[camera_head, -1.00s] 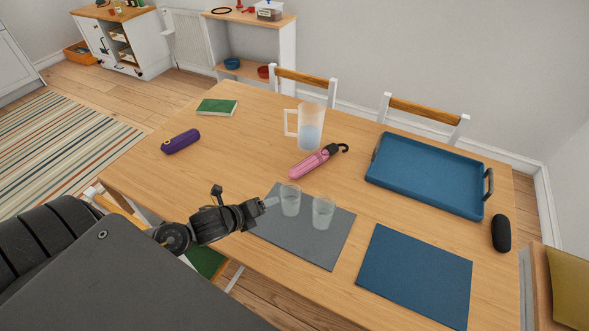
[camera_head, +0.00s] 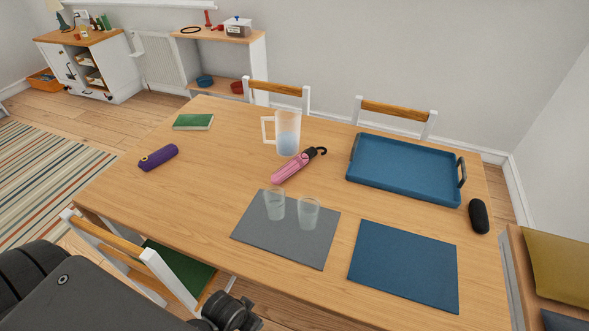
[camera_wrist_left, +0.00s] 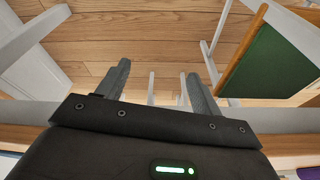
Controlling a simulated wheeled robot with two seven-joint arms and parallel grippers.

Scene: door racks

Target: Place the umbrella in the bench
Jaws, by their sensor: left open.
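A pink folded umbrella (camera_head: 291,170) with a black hooked handle lies on the wooden table (camera_head: 200,205), just in front of the pitcher. The wooden bench (camera_head: 514,262) is at the right edge, partly cut off by the frame, with a yellow cushion (camera_head: 560,268) on it. My left gripper (camera_wrist_left: 157,85) is open and empty in the left wrist view, with floor and chair legs beyond it. In the head view only dark parts of my left arm show at the bottom, away from the umbrella. My right gripper is not in view.
A pitcher (camera_head: 288,134) stands behind the umbrella. Two glasses (camera_head: 275,206) stand on a grey mat (camera_head: 300,245). A blue tray (camera_head: 405,168), black case (camera_head: 479,216), purple item (camera_head: 158,157) and green book (camera_head: 193,121) are also on the table. Chairs (camera_head: 165,282) stand around it.

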